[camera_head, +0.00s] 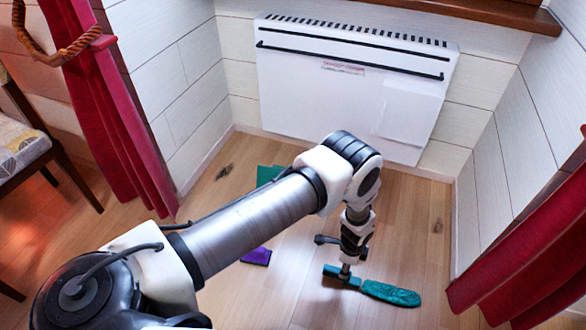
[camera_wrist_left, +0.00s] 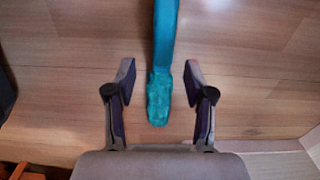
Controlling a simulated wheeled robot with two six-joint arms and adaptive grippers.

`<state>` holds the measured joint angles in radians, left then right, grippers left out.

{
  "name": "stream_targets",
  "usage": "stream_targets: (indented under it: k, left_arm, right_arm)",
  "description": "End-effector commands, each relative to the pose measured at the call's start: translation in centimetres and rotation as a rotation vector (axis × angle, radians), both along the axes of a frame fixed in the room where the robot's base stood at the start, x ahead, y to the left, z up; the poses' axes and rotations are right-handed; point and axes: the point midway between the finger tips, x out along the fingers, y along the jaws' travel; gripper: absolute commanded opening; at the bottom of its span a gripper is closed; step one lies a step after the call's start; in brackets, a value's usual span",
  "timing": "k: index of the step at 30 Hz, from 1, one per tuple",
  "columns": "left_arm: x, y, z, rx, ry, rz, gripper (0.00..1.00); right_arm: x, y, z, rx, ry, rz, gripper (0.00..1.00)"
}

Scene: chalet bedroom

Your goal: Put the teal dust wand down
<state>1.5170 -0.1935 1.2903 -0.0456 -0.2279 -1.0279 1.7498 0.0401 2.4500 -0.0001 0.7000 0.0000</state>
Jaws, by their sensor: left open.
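The teal dust wand (camera_head: 392,293) appears to lie on the wooden floor in front of the white heater. In the wrist view the wand (camera_wrist_left: 163,60) runs from the top edge down between my fingers, its lower end near the middle of the picture. My left gripper (camera_wrist_left: 159,72) is open, with a finger on each side of the wand and visible gaps between. In the head view my left gripper (camera_head: 345,270) points down over the wand's left part and hides some of it. My right gripper is not in view.
A white wall heater (camera_head: 340,85) is at the back. A purple item (camera_head: 257,256) and a green item (camera_head: 268,175) lie on the floor, partly hidden by my arm. Red curtains (camera_head: 105,110) hang at both sides; a chair (camera_head: 25,145) stands left. Floor right of the wand is clear.

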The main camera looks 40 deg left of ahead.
Motion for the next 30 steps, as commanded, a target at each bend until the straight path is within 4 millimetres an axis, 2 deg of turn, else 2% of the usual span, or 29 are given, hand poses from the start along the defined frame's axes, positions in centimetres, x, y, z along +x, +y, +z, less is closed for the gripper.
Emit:
stream_targets:
  k: [2,5,8,10,12,15,16,18,20,27,30]
  left_arm:
    - [-0.5,0.4,-0.1,0.000,0.002,0.022,0.53]
    - [-3.2,2.2,0.1,0.003,0.008,0.154,0.53]
    - [-8.7,5.3,1.3,0.005,0.011,0.417,0.53]
    - [-13.4,7.2,3.1,0.005,0.012,0.642,0.53]
    - [-18.0,8.6,5.6,0.003,0.011,0.861,0.53]
    - [-23.1,9.6,9.3,-0.001,0.008,1.116,0.53]
    - [-24.2,9.7,10.3,-0.002,0.008,1.171,0.53]
    - [-25.9,9.9,11.8,-0.005,0.006,1.263,0.53]
    - [-26.5,9.9,12.5,-0.006,0.006,1.300,0.53]
    - [-26.6,9.9,12.6,-0.007,0.003,1.308,0.53]
    - [-26.6,9.9,13.7,-0.006,0.005,1.307,0.53]
  right_arm:
    - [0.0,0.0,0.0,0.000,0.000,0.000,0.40]
    - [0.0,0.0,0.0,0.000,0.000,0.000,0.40]
    - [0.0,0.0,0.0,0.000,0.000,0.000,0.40]
    - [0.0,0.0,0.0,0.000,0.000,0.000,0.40]
    - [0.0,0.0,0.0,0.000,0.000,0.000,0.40]
    - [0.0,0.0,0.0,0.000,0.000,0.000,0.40]
    - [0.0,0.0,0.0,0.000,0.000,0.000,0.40]
    - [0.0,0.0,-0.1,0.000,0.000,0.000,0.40]
    - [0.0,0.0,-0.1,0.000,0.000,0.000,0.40]
    - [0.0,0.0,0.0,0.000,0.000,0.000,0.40]
    - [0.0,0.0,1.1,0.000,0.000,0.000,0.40]
